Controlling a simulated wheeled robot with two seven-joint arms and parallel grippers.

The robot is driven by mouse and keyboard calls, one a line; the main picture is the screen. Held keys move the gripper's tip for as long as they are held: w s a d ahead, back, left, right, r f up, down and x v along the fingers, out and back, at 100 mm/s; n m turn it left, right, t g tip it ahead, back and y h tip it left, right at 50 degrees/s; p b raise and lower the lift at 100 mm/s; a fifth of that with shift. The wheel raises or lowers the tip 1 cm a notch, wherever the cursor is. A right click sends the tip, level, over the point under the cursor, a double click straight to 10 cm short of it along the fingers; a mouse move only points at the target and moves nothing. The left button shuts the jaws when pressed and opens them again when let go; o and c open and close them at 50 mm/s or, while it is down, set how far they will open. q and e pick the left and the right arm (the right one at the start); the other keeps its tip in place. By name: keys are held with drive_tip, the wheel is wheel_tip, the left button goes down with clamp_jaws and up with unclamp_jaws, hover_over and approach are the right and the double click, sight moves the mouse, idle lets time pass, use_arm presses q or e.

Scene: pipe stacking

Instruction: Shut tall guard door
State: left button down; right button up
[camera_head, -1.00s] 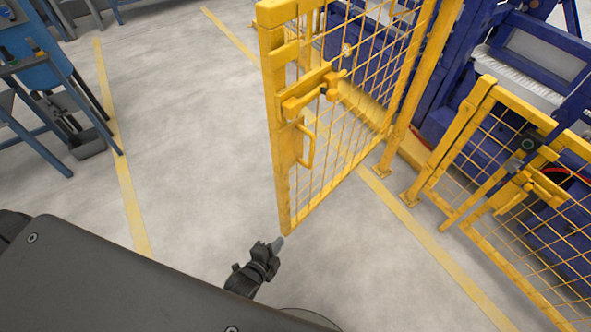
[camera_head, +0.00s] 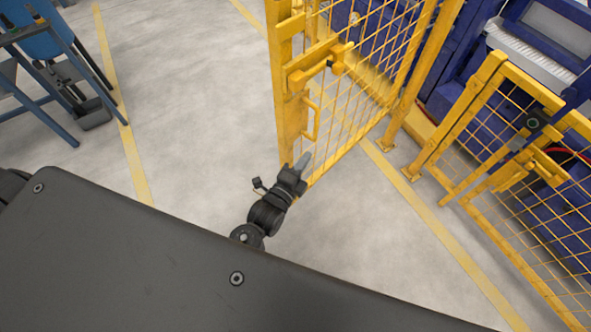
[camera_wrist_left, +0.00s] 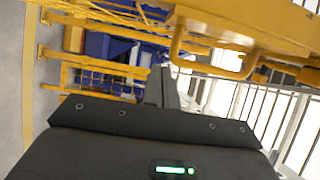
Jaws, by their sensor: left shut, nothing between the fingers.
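The tall guard door (camera_head: 284,85) is a yellow frame with wire mesh. It stands swung open, away from the fence line, hinged at the post on its right. A yellow latch block (camera_head: 318,62) and a D-shaped handle (camera_head: 314,118) are on its face. The handle also shows in the left wrist view (camera_wrist_left: 215,68), close ahead and above the fingers. My left gripper (camera_head: 303,163) is shut and empty, in front of the lower part of the door's free edge. Whether it touches the door I cannot tell. My right gripper is not in view.
A lower yellow mesh fence with its own latch (camera_head: 527,170) stands at the right, before blue machinery (camera_head: 470,60). A blue workbench (camera_head: 50,40) is at the far left. The grey floor between bench and door is clear, with yellow lines.

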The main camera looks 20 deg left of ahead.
sight(298, 146)
use_arm(q)
drive_tip(key=shift+w+a+p, duration=0.35)
drive_tip(key=shift+w+a, duration=0.45)
drive_tip(key=shift+w, duration=0.3)
drive_tip(key=shift+w+a+p, duration=0.3)
drive_tip(key=shift+w+a, duration=0.5)
drive_tip(key=shift+w, duration=0.25)
